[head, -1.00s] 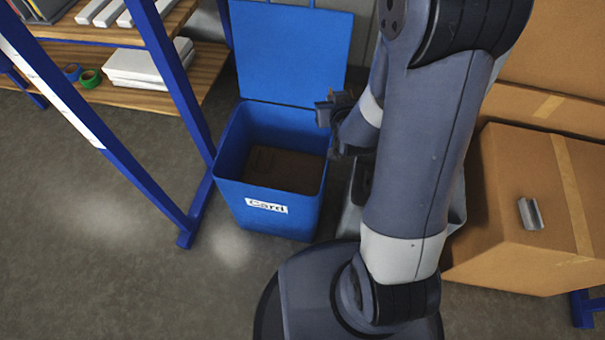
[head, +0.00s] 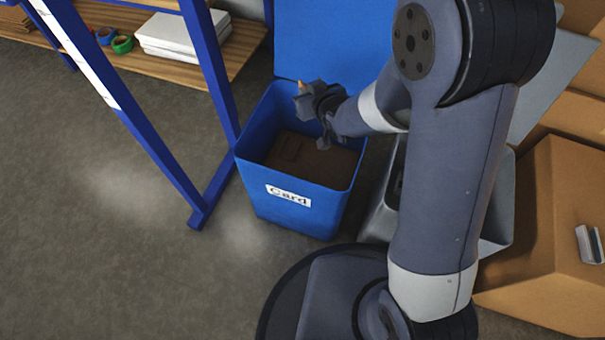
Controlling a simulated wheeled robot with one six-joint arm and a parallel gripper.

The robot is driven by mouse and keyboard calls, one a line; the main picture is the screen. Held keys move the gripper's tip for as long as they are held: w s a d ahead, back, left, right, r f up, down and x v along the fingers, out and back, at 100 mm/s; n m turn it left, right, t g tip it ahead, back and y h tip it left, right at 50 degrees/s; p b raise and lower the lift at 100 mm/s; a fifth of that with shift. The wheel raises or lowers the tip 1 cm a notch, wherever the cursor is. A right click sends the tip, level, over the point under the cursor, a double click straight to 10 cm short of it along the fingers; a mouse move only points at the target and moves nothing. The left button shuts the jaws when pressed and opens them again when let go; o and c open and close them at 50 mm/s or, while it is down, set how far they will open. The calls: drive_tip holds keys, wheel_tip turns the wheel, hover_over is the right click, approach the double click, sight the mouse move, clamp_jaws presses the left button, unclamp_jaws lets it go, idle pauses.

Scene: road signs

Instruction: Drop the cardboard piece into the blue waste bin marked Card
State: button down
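The blue waste bin (head: 305,215) marked Card stands on the floor in the middle of the head view, its lid raised at the back. Brown, flat material (head: 318,163) lies inside it, in shadow. My gripper (head: 312,112) is over the bin's opening, towards its back right. A small tan-orange bit (head: 302,87) shows at the gripper's far side. I cannot tell whether it is the cardboard piece or whether the gripper holds it. The fingers are dark and small, so their opening is unclear.
A grey bin (head: 497,228) stands to the right, partly behind my arm. Cardboard boxes (head: 545,280) are further right, one with a small metal piece (head: 589,244) on it. A blue-framed shelf (head: 215,70) with tape rolls and white stacks is at the left. Left floor is clear.

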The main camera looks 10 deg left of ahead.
wheel_tip(320, 180, down, 6)
drive_tip(key=b, duration=0.3)
drive_tip(key=shift+b, duration=0.4)
drive_tip(key=c, duration=1.5)
unclamp_jaws()
drive_tip(key=shift+c, duration=0.2)
drive_tip(key=p+v, duration=0.3)
drive_tip(key=v, duration=0.7)
drive_tip(key=shift+s+d+r, duration=0.15)
drive_tip(key=shift+s+r, duration=0.05)
drive_tip(key=shift+s, duration=0.15)
drive_tip(key=shift+w, duration=0.1)
